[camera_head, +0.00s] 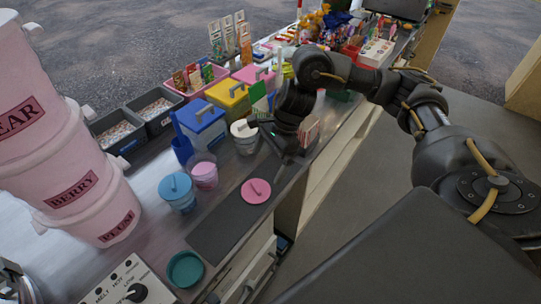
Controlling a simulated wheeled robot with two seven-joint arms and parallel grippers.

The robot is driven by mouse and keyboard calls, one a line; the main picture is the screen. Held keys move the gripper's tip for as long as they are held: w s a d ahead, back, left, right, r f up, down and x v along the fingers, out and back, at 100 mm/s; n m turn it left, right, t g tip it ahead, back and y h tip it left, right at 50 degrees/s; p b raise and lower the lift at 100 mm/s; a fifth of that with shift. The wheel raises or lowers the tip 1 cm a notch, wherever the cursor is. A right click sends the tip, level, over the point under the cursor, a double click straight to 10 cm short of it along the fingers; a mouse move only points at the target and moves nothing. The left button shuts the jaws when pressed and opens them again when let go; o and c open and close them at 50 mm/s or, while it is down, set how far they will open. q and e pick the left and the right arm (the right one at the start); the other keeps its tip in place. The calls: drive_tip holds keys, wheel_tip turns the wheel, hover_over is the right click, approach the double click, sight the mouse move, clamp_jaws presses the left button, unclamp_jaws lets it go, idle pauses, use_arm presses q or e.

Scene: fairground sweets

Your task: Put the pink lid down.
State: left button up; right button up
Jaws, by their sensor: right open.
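The pink lid (256,191), a round disc with a small handle on top, lies flat on the dark grey mat (218,235) near the counter's front edge. My right gripper (284,160) is open and empty, just above and behind the lid, apart from it. The arm comes in from the right. An uncovered clear tub with pink contents (204,175) stands to the left of the lid. My left gripper is not in view.
A blue-lidded tub (177,192) and a white-lidded tub (244,137) stand nearby. A teal round lid or dish (185,269) lies at the front. Stacked pink buckets (65,150) fill the left. Coloured boxes (228,97) line the back. The mat's front part is clear.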

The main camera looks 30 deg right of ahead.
drive_tip(key=shift+v, duration=1.2)
drive_tip(key=shift+w, duration=0.1)
